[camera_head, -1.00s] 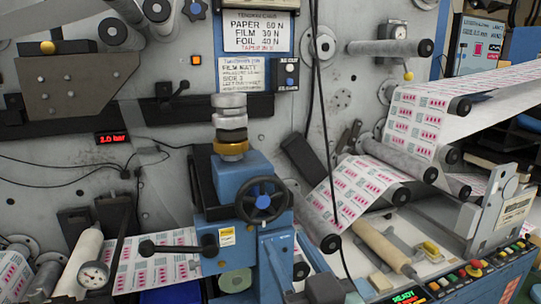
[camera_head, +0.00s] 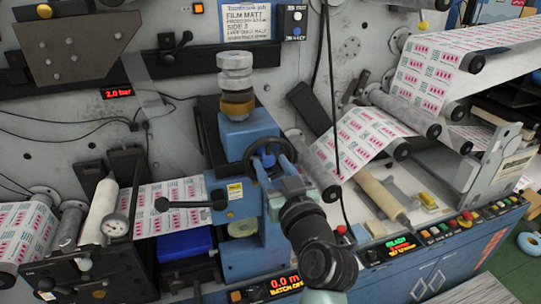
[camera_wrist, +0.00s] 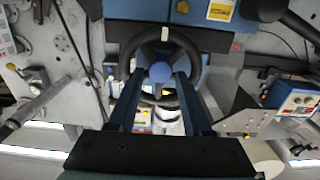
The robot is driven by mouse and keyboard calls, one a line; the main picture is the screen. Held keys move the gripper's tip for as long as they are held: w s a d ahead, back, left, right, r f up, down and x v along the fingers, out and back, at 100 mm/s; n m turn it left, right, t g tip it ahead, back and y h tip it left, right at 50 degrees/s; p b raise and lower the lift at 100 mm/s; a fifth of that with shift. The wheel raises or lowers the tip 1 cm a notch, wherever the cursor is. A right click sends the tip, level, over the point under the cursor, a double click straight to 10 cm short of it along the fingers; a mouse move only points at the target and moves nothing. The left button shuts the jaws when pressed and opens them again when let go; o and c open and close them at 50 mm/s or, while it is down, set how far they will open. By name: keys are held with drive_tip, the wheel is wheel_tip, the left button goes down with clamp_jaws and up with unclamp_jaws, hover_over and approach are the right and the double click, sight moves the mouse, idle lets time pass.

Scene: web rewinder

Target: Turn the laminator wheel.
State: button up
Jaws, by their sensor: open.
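The black laminator wheel (camera_head: 268,136) with its blue hub stands on the front of the blue column unit. In the wrist view the wheel (camera_wrist: 160,28) faces me, with the blue hub (camera_wrist: 160,73) near the picture's middle. My gripper (camera_head: 272,165) is in front of the wheel, reaching up from below right. In the wrist view my gripper (camera_wrist: 159,82) has its two fingers apart, one on each side below the hub, overlapping the wheel's inside. I cannot tell whether they touch the spokes or rim. The wheel's lower part is partly hidden by my gripper.
A black-knobbed lever (camera_head: 190,204) sticks out left of the wheel. A black cable (camera_head: 334,110) hangs right of the wheel. A control panel (camera_head: 450,228) with buttons lies at right.

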drive_tip(key=shift+w+a, duration=0.25)
drive_tip(key=shift+w, duration=0.45)
drive_tip(key=shift+c, duration=0.2)
clamp_jaws()
drive_tip(key=m, duration=0.3)
drive_tip(key=shift+d+m, duration=0.1)
drive_tip(key=shift+m, duration=0.3)
drive_tip(key=m, duration=0.4)
drive_tip(key=shift+m, duration=0.3)
drive_tip(key=m+p, duration=0.1)
drive_tip(key=m, duration=0.3)
drive_tip(key=shift+m, duration=0.3)
drive_tip(key=m+p, duration=0.2)
drive_tip(key=m, duration=0.2)
drive_tip(key=shift+d+f+m, duration=0.1)
drive_tip(key=shift+f+m, duration=0.05)
drive_tip(key=shift+m, duration=0.15)
